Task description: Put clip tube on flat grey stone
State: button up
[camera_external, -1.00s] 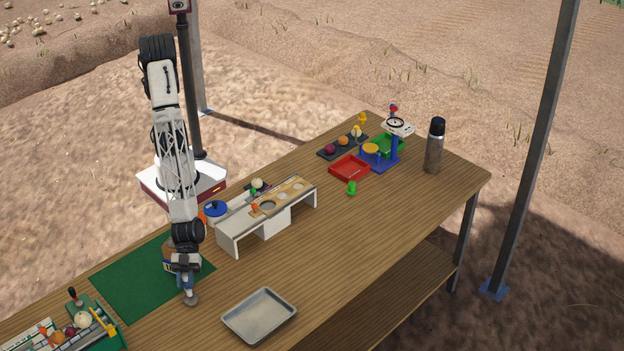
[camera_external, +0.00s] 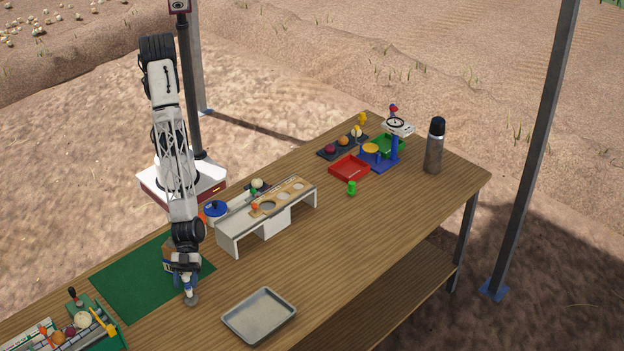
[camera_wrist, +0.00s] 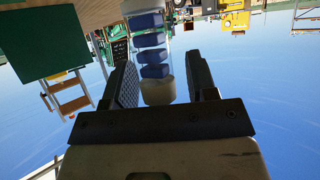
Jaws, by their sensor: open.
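The clip tube (camera_wrist: 151,45) is a clear cylinder with dark blue blocks inside and a beige end. In the wrist view it stands between the two fingers of my gripper (camera_wrist: 162,85), with gaps visible on both sides. My gripper is open around it. In the external view my gripper (camera_external: 186,270) is low over the table, and the blue-and-clear tube (camera_external: 189,285) shows just below it. The flat grey stone (camera_external: 190,299) is at the tube's lower end. The tube looks upright and appears to rest on the stone, though the contact is small to see.
A green mat (camera_external: 125,285) lies beside the stone, with a small box (camera_external: 170,260) partly behind my gripper. A metal tray (camera_external: 259,316) lies to the right in front. A white raised rack (camera_external: 230,238) stands behind. Bare table lies between the tray and rack.

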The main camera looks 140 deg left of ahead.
jog(key=v, duration=1.2)
jog(key=shift+f, duration=0.1)
dwell(0.7)
jog(key=s+a+r+n+y, duration=0.2)
jog(key=s+a+r+y, duration=0.15)
jog(key=a, duration=0.45)
jog(key=s+a+r+n+y, duration=0.15)
jog(key=s+a+r, duration=0.3)
jog(key=a, duration=0.45)
jog(key=s+a+r+n+y, duration=0.2)
jog(key=s+a+r+y, duration=0.15)
jog(key=a, duration=0.45)
jog(key=s+a+r+n+g, duration=0.1)
jog(key=s+a, duration=0.3)
jog(key=s, duration=0.4)
jog(key=s+a+r+n+g, duration=0.1)
jog(key=s+a+r+g, duration=0.1)
jog(key=s, duration=0.7)
jog(key=s+a+r+n+g, duration=0.1)
jog(key=s+a+g, duration=0.2)
jog(key=s+a, duration=0.2)
jog(key=s, duration=0.3)
jog(key=shift+s+a+r, duration=0.15)
jog(key=shift+s+a, duration=0.1)
jog(key=shift+a, duration=0.1)
